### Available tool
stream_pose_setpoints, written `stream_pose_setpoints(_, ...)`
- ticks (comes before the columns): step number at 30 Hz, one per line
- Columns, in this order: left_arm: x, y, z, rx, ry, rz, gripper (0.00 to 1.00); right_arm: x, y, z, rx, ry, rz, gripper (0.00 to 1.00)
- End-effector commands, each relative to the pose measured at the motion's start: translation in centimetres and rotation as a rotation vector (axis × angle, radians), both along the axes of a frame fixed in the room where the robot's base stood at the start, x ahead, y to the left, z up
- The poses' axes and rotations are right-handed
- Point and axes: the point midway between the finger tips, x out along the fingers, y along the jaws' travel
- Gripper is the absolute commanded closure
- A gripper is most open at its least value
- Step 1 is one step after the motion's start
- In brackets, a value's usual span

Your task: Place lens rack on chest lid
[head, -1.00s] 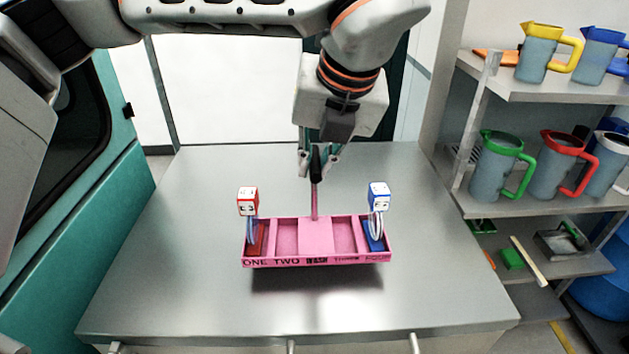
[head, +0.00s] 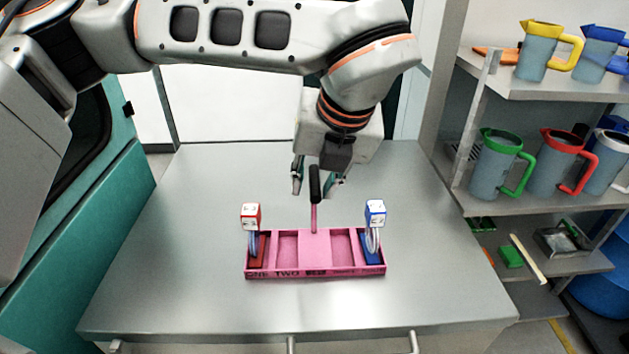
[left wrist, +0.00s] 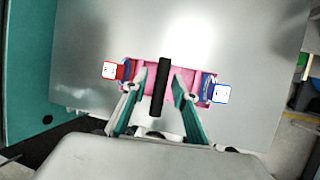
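The pink lens rack (head: 315,244) sits on the steel-topped chest lid (head: 200,215), near its middle. It holds a module with a red-and-white head (head: 251,217) at its left end and one with a blue-and-white head (head: 375,214) at its right end; the middle compartments look empty. A post with a black handle (head: 315,184) rises from its centre. My left gripper (head: 318,190) is open, its fingers on either side of the handle and apart from it. The left wrist view shows the handle (left wrist: 158,85) between the spread fingers (left wrist: 152,92). My right gripper is not in view.
A shelf unit at the right holds jugs with yellow (head: 548,50), green (head: 502,163) and red (head: 562,163) handles, among others. A teal panel (head: 85,230) stands at the left. The metal top around the rack is clear.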

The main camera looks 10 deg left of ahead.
Motion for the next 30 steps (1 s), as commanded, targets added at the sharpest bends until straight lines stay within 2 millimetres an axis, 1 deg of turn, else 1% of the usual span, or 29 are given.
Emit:
stream_pose_setpoints(5,0.0,0.0,0.1,0.0,0.0,0.0,0.72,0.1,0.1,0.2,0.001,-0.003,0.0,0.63)
stream_pose_setpoints(7,0.0,0.0,0.3,0.0,0.001,0.0,0.72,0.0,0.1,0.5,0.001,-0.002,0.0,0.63)
stream_pose_setpoints(8,-0.1,-0.1,0.5,0.0,-0.002,-0.001,0.72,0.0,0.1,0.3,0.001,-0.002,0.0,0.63)
stream_pose_setpoints(11,-0.5,-0.5,1.8,0.0,-0.005,0.001,0.72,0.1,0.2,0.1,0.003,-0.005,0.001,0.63)
stream_pose_setpoints(15,-1.4,-1.4,4.4,-0.001,-0.006,-0.001,0.72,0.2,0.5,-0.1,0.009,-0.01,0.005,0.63)
stream_pose_setpoints(21,-2.7,-2.4,8.1,0.0,-0.007,0.001,0.72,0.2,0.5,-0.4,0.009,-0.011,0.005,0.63)
stream_pose_setpoints(25,-3.3,-3.0,9.8,0.0,-0.003,0.0,0.72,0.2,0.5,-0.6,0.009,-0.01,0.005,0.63)
stream_pose_setpoints(30,-3.7,-3.3,10.9,0.0,-0.001,0.001,0.72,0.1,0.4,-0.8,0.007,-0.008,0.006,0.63)
